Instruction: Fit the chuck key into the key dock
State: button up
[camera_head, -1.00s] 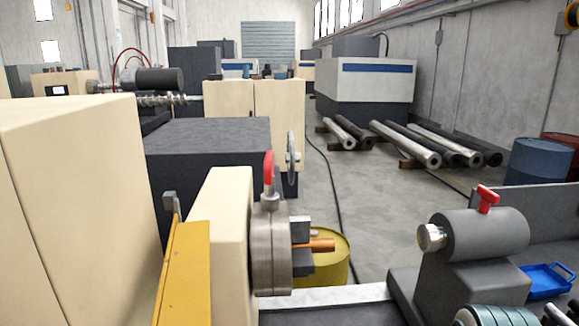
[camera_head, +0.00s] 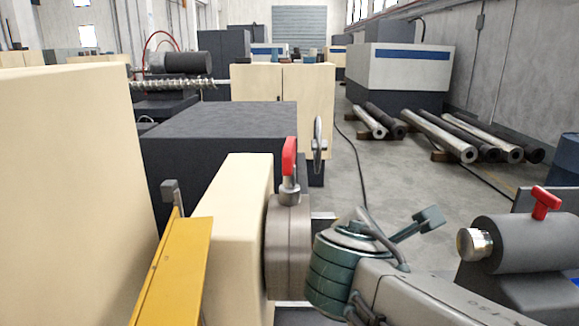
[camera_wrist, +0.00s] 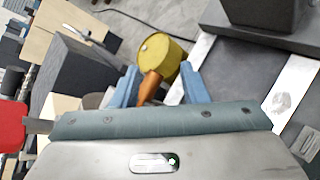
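A red-handled key (camera_head: 289,158) stands upright in the top of the grey round chuck (camera_head: 287,245) in the head view. I take it as the chuck key. A red shape with a grey stem at the left edge of the wrist view (camera_wrist: 10,128) looks like its handle. My gripper (camera_wrist: 160,78) shows two blue fingers spread apart, with nothing held. An orange-brown rod (camera_wrist: 149,88) shows between them, with gaps either side; its depth is unclear. The fingers are not clearly visible in the head view, where my arm is right of the chuck. I cannot identify the key dock with certainty.
A yellow panel with a grey bracket (camera_head: 175,265) stands left of the cream headstock (camera_head: 232,215). A grey tailstock (camera_head: 520,243) with another red handle (camera_head: 545,203) is at right. A yellow barrel (camera_wrist: 160,52) stands beyond the fingers. Open floor lies behind.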

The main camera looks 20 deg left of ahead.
jog(key=a+r+n+t+y, duration=0.35)
jog(key=a+r+n, duration=0.3)
jog(key=a, duration=0.35)
jog(key=n+t+y, duration=0.2)
jog(key=n+y, duration=0.1)
jog(key=n, duration=0.3)
send_near(284, 163)
jog(key=w, duration=0.4)
jog(key=w+a, duration=0.1)
jog(key=w, duration=0.3)
jog(key=shift+w+a+b, duration=0.15)
jog(key=shift+a+b, duration=0.1)
jog(key=shift+b, duration=0.1)
jog(key=shift+w+a+r+p, duration=0.1)
jog(key=shift+w+a+p, duration=0.1)
jog(key=shift+w, duration=1.35)
jog(key=shift+w+a+r+p, duration=0.1)
jog(key=shift+w+p, duration=0.05)
jog(key=shift+w, duration=1.4)
grip_shut()
